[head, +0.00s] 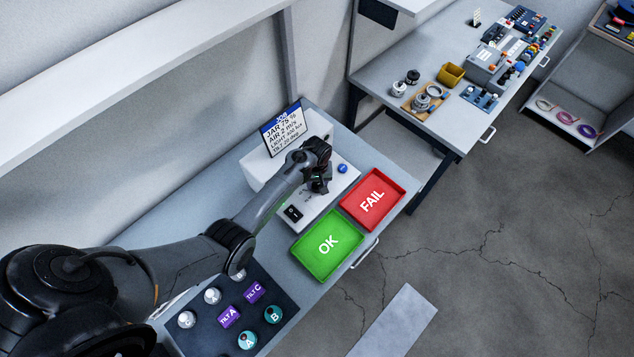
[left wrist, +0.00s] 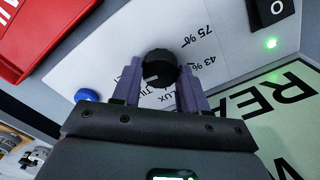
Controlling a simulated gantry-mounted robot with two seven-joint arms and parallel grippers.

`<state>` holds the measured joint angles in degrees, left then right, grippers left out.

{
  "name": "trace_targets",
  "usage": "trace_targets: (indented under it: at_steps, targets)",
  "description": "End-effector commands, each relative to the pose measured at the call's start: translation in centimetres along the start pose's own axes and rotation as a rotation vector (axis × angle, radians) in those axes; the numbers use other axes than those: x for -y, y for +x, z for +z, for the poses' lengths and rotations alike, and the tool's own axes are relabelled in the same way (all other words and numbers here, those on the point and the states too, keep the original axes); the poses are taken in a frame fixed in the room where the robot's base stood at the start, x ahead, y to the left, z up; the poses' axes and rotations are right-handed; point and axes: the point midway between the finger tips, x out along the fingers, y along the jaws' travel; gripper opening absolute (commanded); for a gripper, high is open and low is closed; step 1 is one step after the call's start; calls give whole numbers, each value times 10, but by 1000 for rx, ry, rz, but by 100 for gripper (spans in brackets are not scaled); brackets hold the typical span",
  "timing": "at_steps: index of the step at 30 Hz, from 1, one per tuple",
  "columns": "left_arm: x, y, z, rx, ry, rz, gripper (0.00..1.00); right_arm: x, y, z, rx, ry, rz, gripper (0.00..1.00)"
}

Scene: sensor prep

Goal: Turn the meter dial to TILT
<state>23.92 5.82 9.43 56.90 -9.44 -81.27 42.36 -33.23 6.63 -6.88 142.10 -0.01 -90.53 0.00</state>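The meter (head: 308,207) is a pale box on the near bench. In the left wrist view its black round dial (left wrist: 159,66) stands on a white face, with "75 %", "43 %", "LUX" and a partly hidden label printed around it. My left gripper (head: 320,180) is over the meter in the head view. In the left wrist view its two purple-grey fingers (left wrist: 160,84) lie close against both sides of the dial and appear shut on it. The fingers hide part of the labels, and I cannot read which label the dial points at. My right gripper is not in view.
A sign card (head: 284,132) stands behind the meter. A blue button (head: 342,169) and black switch (head: 293,213) are on the meter. A green OK tray (head: 309,262) and red FAIL tray (head: 395,185) lie in front. A dark mat (head: 276,290) holds several sensors.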

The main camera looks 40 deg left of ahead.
Motion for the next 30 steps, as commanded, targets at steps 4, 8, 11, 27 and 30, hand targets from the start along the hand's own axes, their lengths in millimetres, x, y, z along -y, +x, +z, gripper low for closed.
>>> trace_targets:
  at_steps: [4,8,11,27,30]
  targets:
    - [0,0,0,1,0,-1,16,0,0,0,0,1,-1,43]
    - [0,0,0,1,-2,-1,12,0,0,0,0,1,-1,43]
    - [0,0,0,1,-13,-1,12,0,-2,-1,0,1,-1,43]
    - [0,-2,1,3,-339,-1,12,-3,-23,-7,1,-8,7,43]
    - [-1,-2,1,3,-418,-1,12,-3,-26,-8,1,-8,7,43]
